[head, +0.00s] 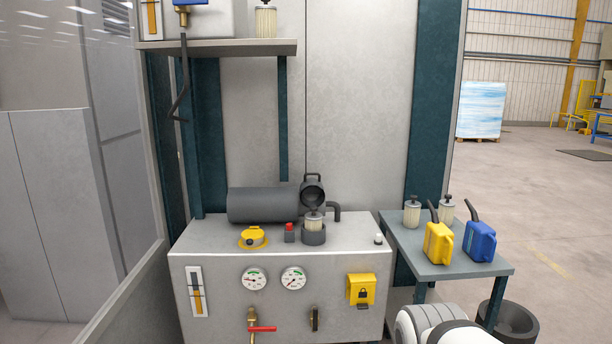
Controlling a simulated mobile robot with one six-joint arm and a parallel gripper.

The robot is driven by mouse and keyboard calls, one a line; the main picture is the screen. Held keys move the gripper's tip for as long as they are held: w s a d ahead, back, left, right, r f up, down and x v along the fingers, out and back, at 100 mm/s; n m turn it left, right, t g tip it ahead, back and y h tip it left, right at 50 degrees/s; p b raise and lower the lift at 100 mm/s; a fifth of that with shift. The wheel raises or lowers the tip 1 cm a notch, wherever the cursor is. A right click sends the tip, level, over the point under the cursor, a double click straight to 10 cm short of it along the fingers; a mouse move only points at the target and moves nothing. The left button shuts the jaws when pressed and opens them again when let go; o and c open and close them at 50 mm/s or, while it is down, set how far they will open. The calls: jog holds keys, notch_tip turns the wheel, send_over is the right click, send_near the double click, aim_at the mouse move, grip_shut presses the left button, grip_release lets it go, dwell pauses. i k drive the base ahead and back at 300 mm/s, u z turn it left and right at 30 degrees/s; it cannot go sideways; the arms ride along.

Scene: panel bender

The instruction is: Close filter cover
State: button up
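The filter cover (311,195) is a dark grey round cap with a loop handle on top. It stands tilted up and open at the right end of the dark cylinder. Right below it is the dark round filter housing (314,238) on the grey cabinet. A pale pleated filter (315,224) with a dark knob stands in the housing, its upper part showing above the rim. My gripper is out of view; only a white and grey part of my own body shows at the bottom right.
The grey cabinet (220,256) carries a dark cylinder (262,205), a yellow cap (253,238) and a red button (290,227). A side table (408,243) holds two filters, a yellow can (438,243) and a blue can (479,241). A shelf (225,48) overhangs the upper left.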

aim_at(312, 188)
jog(key=z, duration=0.35)
jog(key=i, duration=1.65)
jog(key=u, duration=0.35)
